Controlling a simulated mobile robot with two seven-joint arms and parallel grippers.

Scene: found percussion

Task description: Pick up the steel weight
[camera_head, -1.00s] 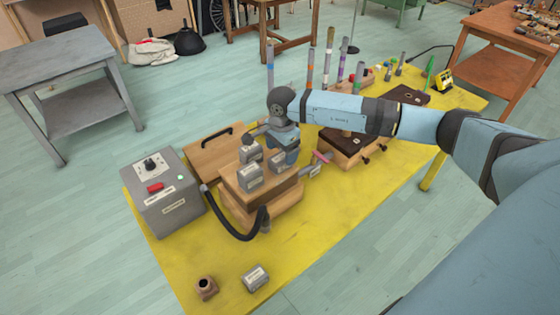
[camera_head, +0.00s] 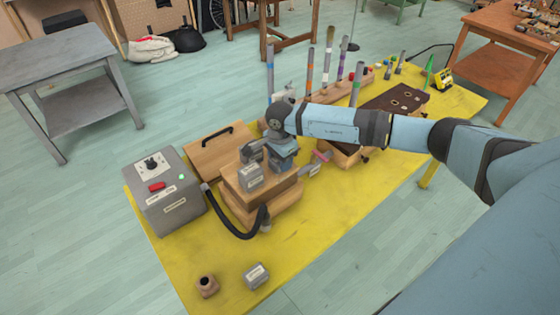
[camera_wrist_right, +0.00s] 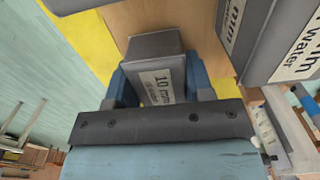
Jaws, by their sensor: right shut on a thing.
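The steel weight (camera_wrist_right: 156,48) is a grey block with a white label that seems to start with "10". In the right wrist view it sits between the two blue fingers of my right gripper (camera_wrist_right: 160,85), which is shut on it. In the head view my right gripper (camera_head: 283,158) points down over the wooden box (camera_head: 240,192), and it hides most of the held weight. A similar labelled grey weight (camera_head: 250,178) stands on the box just left of the gripper. Other grey labelled weights (camera_wrist_right: 240,30) show close by on the right of the wrist view. My left gripper is not in view.
A grey control box (camera_head: 168,198) with a black hose stands at the left of the yellow table (camera_head: 320,225). Another grey weight (camera_head: 256,275) and a small brown holed block (camera_head: 206,285) lie at the front. Upright tubes (camera_head: 310,75) stand behind. The front middle is clear.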

